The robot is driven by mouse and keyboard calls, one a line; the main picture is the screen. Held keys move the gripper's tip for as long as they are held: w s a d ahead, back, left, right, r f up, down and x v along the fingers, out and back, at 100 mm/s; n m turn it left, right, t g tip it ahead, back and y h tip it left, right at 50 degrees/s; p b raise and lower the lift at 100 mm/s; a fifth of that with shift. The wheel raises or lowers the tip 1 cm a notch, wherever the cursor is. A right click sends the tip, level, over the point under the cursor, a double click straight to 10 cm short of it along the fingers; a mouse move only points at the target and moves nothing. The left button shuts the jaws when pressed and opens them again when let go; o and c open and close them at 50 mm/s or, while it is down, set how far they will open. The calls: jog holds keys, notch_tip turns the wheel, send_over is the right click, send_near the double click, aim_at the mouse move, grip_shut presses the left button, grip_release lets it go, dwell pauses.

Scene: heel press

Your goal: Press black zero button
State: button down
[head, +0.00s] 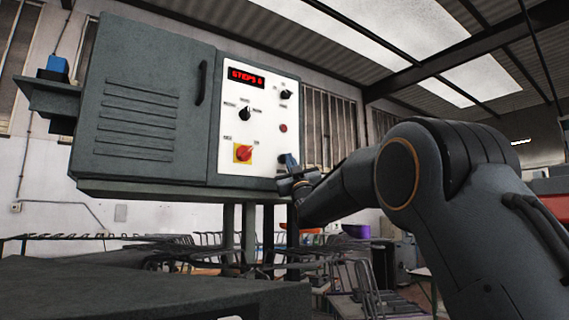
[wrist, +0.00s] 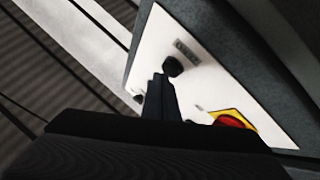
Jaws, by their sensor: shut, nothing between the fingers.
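The white control panel (head: 258,118) of the grey cabinet carries a lit red display (head: 245,77), two black knobs (head: 245,113) and (head: 286,94), a small red button (head: 283,128) and a red and yellow switch (head: 243,152). The red and yellow switch (wrist: 232,120) is at right.
The cabinet's closed door (head: 150,105) with a black handle is left of the panel. A blue item (head: 57,66) sits on a side shelf at far left. A dark flat surface (head: 150,295) fills the lower left. Metal racks stand behind.

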jog(key=shift+s+d, duration=0.2)
jog(key=shift+s, duration=0.05)
jog(key=shift+s+d+b, duration=0.7)
jog(key=shift+s+b, duration=0.35)
jog(key=shift+s+d+b, duration=0.7)
jog(key=shift+s+b, duration=0.3)
